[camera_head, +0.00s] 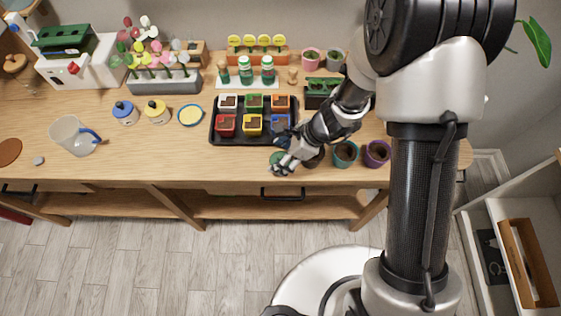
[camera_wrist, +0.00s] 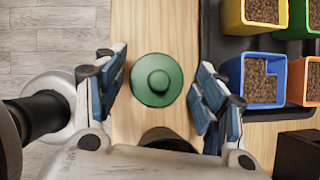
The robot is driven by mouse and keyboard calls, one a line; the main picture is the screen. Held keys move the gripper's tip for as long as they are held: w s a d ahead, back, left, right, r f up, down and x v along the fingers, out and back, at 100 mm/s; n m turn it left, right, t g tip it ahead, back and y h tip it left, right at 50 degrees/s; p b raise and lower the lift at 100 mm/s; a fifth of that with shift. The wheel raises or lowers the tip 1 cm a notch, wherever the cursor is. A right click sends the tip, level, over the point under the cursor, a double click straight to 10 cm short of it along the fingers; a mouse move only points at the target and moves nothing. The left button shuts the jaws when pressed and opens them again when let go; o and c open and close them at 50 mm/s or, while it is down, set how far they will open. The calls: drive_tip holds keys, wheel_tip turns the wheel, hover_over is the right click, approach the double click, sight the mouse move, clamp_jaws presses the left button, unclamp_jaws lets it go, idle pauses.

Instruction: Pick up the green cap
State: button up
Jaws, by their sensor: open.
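The green cap (camera_wrist: 157,80) is a round disc with a raised knob in its middle. In the wrist view it lies on the wooden tabletop (camera_wrist: 158,24), between the two blue-padded fingers of my gripper (camera_wrist: 163,90). The fingers are open, one on each side of the cap, with a gap on both sides; I see no contact. In the head view my gripper (camera_head: 283,166) is low at the table's front edge, and only a sliver of the green cap (camera_head: 277,157) shows beside it.
A black tray (camera_head: 212,132) with several coloured square pots stands just behind my gripper. A dark pot (camera_wrist: 168,138) is close to the cap. Teal (camera_head: 345,153) and purple (camera_head: 377,153) pots stand to the right. Bare tabletop lies to the left (camera_head: 170,160).

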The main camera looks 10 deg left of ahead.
drive_tip(key=shift+a+f, duration=0.15)
drive_tip(key=shift+f, duration=0.25)
drive_tip(key=c, duration=0.6)
drive_tip(key=shift+o, duration=0.2)
drive_tip(key=shift+r, duration=0.1)
